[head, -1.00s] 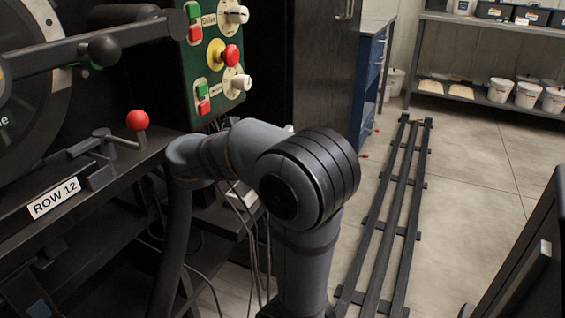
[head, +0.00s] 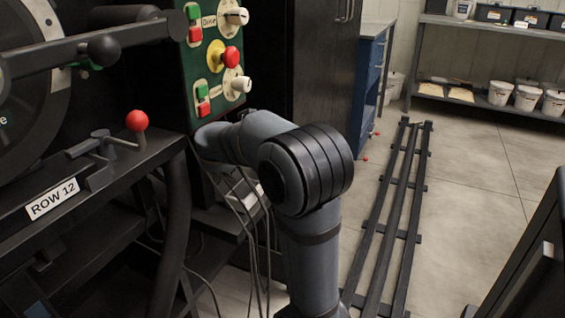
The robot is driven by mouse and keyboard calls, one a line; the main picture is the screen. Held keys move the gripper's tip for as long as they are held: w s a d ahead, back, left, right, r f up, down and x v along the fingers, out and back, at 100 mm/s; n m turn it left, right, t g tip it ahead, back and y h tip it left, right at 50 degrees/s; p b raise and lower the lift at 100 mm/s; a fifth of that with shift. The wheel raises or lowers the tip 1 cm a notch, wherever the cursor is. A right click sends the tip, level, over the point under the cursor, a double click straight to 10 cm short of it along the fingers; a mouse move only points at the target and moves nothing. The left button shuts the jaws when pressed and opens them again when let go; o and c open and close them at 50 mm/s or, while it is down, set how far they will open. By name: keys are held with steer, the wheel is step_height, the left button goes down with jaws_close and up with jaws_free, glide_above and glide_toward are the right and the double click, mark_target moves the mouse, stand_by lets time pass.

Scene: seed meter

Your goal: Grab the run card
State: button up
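I cannot make out the run card for certain in the head view. A small pale patch (head: 251,190) shows behind the hanging cables, low beside the control panel, but I cannot tell what it is. My grey arm with its black-banded joint stands in the middle of the view. Its forearm points left and away, toward the space beneath the panel. My gripper is not in view, so its fingers and anything in them are hidden.
The black machine at left carries a "ROW 12" plate (head: 52,199), a red-knobbed lever (head: 137,121) and a green control panel (head: 213,65). Cables hang close to my arm. Floor rails (head: 392,220) run beside it. Open floor (head: 480,190) lies right, before shelves with buckets (head: 526,98).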

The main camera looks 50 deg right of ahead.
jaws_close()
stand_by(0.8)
